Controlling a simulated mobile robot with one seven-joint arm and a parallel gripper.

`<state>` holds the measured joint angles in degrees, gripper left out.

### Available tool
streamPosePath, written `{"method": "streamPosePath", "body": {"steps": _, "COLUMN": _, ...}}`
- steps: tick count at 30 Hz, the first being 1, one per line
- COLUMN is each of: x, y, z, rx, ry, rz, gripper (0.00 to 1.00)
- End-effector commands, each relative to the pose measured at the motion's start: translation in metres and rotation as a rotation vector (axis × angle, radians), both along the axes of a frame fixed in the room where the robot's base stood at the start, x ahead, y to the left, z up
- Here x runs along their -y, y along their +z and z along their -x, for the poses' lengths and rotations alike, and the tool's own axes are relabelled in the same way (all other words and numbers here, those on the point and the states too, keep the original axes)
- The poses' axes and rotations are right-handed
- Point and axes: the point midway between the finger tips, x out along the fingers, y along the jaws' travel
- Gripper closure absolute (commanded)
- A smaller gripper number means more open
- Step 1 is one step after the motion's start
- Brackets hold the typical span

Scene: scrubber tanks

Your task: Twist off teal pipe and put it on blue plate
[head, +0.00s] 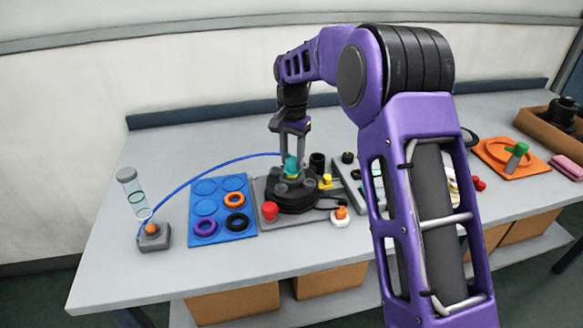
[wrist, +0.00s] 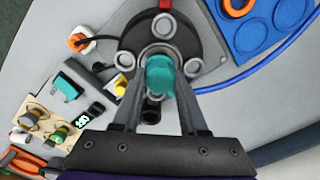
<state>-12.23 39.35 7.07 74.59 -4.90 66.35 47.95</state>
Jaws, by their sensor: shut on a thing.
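The teal pipe (wrist: 160,76) is a short rounded piece at the round black fixture (wrist: 183,27). In the head view the pipe (head: 291,164) shows just below my gripper (head: 291,150). My gripper (wrist: 158,92) points down, with one finger on each side of the pipe, and is shut on it. Whether the pipe is still seated in the fixture cannot be told. The blue plate (head: 222,211) lies left of the fixture in the head view. It has ring-shaped places, with orange, purple and black rings on it. Part of it shows at the wrist view's upper right (wrist: 271,43).
A grey button box (head: 154,237) with a clear tube stands at the left, joined to a blue hose (head: 200,174). A red knob (head: 270,211) and a white socket with an orange plug (head: 341,216) sit near the fixture. An orange tray (head: 508,165) lies far right.

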Motion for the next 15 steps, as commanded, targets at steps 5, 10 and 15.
{"method": "streamPosePath", "body": {"steps": 5, "x": 0.0003, "y": 0.0021, "z": 0.0001, "rx": 0.000, "ry": 0.077, "rz": 0.001, "gripper": 1.00}}
{"method": "streamPosePath", "body": {"steps": 10, "x": 0.0003, "y": 0.0010, "z": -0.0001, "rx": 0.001, "ry": 0.121, "rz": 0.000, "gripper": 1.00}}
{"method": "streamPosePath", "body": {"steps": 15, "x": 0.0002, "y": 0.0006, "z": -0.0002, "rx": 0.001, "ry": 0.123, "rz": 0.000, "gripper": 1.00}}
